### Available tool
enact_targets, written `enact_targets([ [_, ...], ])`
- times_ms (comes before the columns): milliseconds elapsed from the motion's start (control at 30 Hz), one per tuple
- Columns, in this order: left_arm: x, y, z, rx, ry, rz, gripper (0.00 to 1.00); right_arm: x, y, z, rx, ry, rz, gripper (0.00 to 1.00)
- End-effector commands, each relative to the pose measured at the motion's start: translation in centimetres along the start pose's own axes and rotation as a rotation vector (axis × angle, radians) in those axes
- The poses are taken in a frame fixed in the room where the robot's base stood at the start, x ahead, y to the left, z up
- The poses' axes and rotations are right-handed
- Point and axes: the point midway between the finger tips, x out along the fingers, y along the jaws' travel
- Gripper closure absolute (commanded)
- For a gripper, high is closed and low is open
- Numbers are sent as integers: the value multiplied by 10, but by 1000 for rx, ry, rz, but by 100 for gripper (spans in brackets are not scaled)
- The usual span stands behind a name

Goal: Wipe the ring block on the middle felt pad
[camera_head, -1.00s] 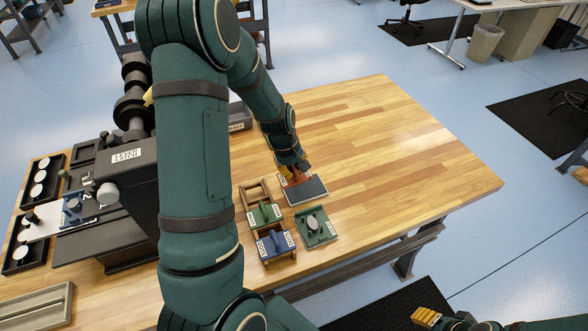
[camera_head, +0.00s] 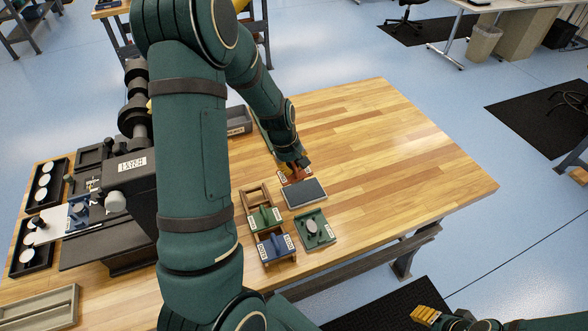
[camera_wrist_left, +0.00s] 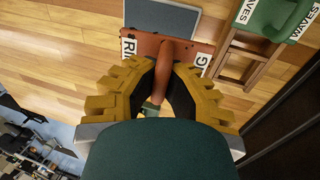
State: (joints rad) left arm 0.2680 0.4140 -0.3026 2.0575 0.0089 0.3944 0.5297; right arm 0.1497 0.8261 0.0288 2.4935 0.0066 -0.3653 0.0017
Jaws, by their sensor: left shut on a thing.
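The ring block (camera_wrist_left: 150,47) is a rust-red plate with white labels and a round upright handle. In the head view its red edge (camera_head: 284,182) shows at the far side of the dark grey pad (camera_head: 305,194). My left gripper (camera_wrist_left: 158,104) is shut on the handle; in the head view it (camera_head: 292,168) is at the pad's far edge. The pad also shows in the wrist view (camera_wrist_left: 162,17), its near edge hidden by the block. I cannot tell whether block and pad touch. My right gripper (camera_head: 428,316) is at the bottom right, its opening unclear.
A wooden rack (camera_head: 256,197) holds a green block (camera_head: 264,218) and a blue block (camera_head: 275,246). A green holder (camera_head: 315,229) with a grey oval stands near the pad. A dark press (camera_head: 130,190) and grey bin (camera_head: 238,121) stand left. The table's right side is clear.

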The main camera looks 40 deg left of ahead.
Motion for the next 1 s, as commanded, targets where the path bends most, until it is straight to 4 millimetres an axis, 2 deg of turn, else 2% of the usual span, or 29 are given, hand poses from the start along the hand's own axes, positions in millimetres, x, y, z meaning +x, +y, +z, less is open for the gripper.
enact_targets([
  [133,0,0,0,0,1,0,100,-3,0,0,-2,-1,-5,53],
  [700,48,-9,0,8,-2,-72,100,12,6,2,0,-1,-4,53],
  [1000,62,-12,0,10,-2,-94,100,17,8,3,0,0,-3,53],
])
